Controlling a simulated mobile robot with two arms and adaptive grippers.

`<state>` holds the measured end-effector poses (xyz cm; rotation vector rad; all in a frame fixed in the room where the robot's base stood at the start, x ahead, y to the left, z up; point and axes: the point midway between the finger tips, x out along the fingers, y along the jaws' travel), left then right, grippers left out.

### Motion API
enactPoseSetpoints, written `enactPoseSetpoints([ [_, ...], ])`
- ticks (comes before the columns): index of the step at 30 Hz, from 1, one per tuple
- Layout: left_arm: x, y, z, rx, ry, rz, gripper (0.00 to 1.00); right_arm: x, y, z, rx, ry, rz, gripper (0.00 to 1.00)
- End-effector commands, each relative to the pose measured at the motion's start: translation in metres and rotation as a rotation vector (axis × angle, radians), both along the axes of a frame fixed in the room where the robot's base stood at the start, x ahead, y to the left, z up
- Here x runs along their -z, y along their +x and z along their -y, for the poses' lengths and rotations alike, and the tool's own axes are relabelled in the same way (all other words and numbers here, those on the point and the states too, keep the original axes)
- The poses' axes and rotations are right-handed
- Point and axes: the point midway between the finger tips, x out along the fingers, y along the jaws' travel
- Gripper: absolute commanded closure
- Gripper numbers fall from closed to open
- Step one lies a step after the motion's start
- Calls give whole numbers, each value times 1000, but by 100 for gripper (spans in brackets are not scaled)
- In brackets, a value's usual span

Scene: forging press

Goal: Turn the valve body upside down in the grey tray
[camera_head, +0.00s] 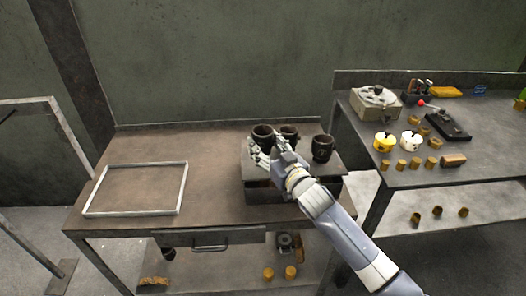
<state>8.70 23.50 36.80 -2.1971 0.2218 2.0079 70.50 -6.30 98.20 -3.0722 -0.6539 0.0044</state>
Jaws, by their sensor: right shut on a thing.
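The grey tray (181,190) is a low, light-rimmed rectangle lying on the left of the workbench; it looks empty. Three dark, round, cup-like bodies stand at the raised stand on the bench's right: one at left (263,131), one in the middle (290,130) and one at right (322,148). I take them for valve bodies. My right gripper (266,154) is at the left one, its fingers low against it, and is shut on it. My wrist hides part of the stand and the near side of the bodies. My left gripper is out of view.
The dark stand (255,172) rises above the bench (218,160). Bare bench lies between stand and tray. The right table (450,178) holds a grey box (375,104), a red-knobbed lever device (445,122), yellow and white pots and several brass pieces.

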Motion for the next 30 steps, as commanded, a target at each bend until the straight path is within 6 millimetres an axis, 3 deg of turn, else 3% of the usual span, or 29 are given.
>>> enactPoseSetpoints([
  [1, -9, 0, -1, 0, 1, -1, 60, -16, 1, 0, -1, 4, 14, 74],
  [4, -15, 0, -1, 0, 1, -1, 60, -23, 1, 0, -1, 4, 14, 74],
  [21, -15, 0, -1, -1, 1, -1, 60, -21, -1, -1, -1, 3, 11, 74],
  [26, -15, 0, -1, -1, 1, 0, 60, -17, -15, -4, 0, 5, 9, 74],
  [30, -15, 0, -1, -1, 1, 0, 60, -11, -44, -6, 12, 8, 5, 74],
])
